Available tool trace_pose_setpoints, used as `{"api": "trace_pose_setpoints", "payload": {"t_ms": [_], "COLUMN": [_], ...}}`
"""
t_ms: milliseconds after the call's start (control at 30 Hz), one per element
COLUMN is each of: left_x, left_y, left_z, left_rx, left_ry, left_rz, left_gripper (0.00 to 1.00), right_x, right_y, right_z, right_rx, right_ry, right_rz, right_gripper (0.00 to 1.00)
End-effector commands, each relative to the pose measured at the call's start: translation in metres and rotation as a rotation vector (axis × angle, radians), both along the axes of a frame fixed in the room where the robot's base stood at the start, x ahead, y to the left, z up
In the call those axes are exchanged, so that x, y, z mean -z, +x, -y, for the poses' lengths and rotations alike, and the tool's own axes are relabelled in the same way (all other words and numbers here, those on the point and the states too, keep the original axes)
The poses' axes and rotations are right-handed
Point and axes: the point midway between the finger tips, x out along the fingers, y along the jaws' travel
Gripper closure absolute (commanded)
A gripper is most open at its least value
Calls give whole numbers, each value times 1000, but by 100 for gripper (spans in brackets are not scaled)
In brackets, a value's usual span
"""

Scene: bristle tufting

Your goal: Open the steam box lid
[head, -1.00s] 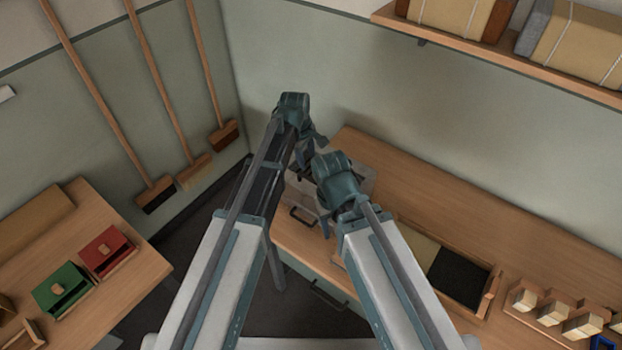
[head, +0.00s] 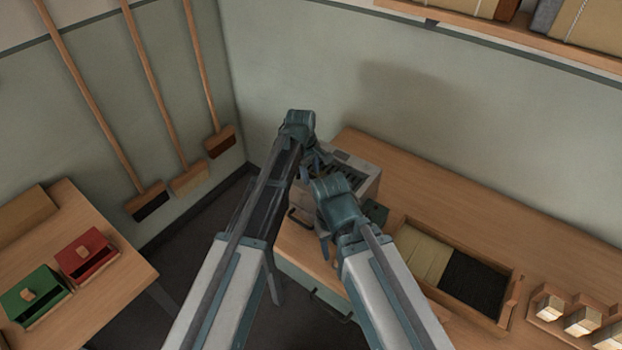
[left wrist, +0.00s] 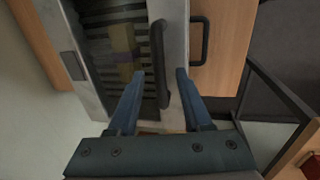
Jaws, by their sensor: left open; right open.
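The steam box (head: 364,186) is a grey box on the bench near the wall corner. Its slatted dark inside (head: 346,172) shows from above. In the left wrist view the slats (left wrist: 97,45) hold a tan block (left wrist: 121,45) with a purplish patch. A black bar handle (left wrist: 160,65) runs along the grey strip beside the opening. My left gripper (head: 316,163) is open over the box; its fingers (left wrist: 160,76) lie either side of the handle, contact unclear. My right gripper (head: 322,228) is open at the box's front right. My arms partly hide the box.
A black loop handle (left wrist: 199,42) shows in front of the box. Right along the bench (head: 440,195) are a divided wooden tray (head: 518,280) and several brush blocks (head: 583,319). A side table (head: 125,285) with red (head: 86,255) and green (head: 33,294) boxes stands left.

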Motion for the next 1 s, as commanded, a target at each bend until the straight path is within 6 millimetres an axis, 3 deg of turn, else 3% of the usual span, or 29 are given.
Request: {"api": "trace_pose_setpoints", "payload": {"t_ms": [233,500,1000], "left_x": [0,0,0], "left_y": [0,0,0], "left_z": [0,0,0], "left_rx": [0,0,0], "left_ry": [0,0,0], "left_rz": [0,0,0], "left_gripper": [50,99,100], "right_x": [0,0,0], "right_y": [0,0,0], "right_z": [0,0,0], "right_rx": [0,0,0], "right_ry": [0,0,0], "right_rz": [0,0,0], "right_gripper": [50,50,50]}}
